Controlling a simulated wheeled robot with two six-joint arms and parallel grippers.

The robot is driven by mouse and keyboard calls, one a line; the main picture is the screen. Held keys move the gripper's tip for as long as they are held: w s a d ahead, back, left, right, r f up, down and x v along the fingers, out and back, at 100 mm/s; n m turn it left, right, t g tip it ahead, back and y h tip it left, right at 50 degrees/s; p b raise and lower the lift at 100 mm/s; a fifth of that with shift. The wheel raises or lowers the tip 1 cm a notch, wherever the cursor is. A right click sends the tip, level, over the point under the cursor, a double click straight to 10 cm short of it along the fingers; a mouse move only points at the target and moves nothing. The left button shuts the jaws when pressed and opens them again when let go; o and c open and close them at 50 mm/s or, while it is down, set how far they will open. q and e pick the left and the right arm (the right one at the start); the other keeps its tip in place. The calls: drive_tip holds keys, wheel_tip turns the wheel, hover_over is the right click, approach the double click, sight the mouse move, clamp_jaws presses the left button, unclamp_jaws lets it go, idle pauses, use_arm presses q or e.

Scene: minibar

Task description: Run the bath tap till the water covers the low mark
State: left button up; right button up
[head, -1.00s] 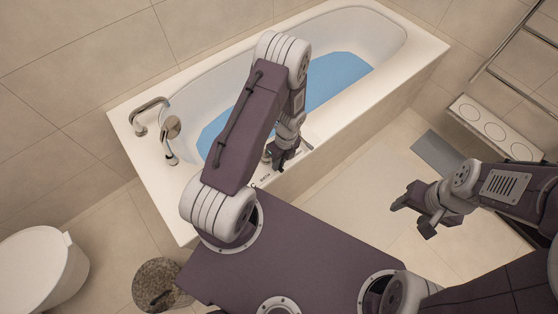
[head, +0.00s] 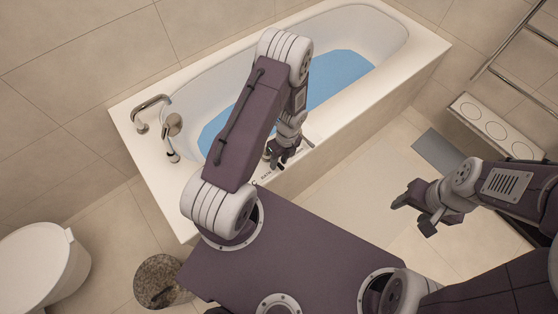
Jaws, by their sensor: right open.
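The white bathtub (head: 425,47) stands against the tiled wall. Blue water (head: 340,78) lies in it; my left arm hides part of the surface. The chrome tap (head: 150,105) curves over the tub's left end, with a round fitting (head: 173,124) beside it. I cannot make out a stream from the spout or the low mark. My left gripper (head: 284,160) is at the tub's front rim, beside small dark controls and lettering; I cannot tell if its fingers are apart. My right gripper (head: 412,210) is open and empty above the floor, right of the tub.
A white lidded bin or toilet (head: 40,265) stands at the lower left, near a speckled round stool or bin (head: 160,280). A grey mat (head: 438,152) lies on the floor. A rack with white rolls (head: 492,128) and a towel rail (head: 510,45) are at the right.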

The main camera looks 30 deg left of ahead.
use_arm(q)
wheel_tip(320, 180, up, 9)
drive_tip(key=w+p, duration=0.1)
drive_tip(key=p, duration=0.1)
drive_tip(key=shift+w+d+f, duration=0.15)
drive_tip(key=shift+w+d, duration=0.1)
drive_tip(key=shift+d, duration=0.1)
wheel_tip(320, 180, up, 19)
drive_tip(key=w+d+n+t+p, duration=0.2)
drive_tip(key=n+t+p, duration=0.1)
drive_tip(key=n+p, duration=0.15)
drive_tip(key=s+d+r+n, duration=0.1)
drive_tip(key=s+n, duration=0.3)
drive_tip(key=n, duration=0.5)
drive_tip(key=s+r+n+h+p, duration=0.1)
drive_tip(key=s+n, duration=0.4)
drive_tip(key=n, duration=0.5)
drive_tip(key=shift+s+d, duration=0.25)
drive_tip(key=shift+d, duration=0.15)
drive_tip(key=shift+r, duration=0.1)
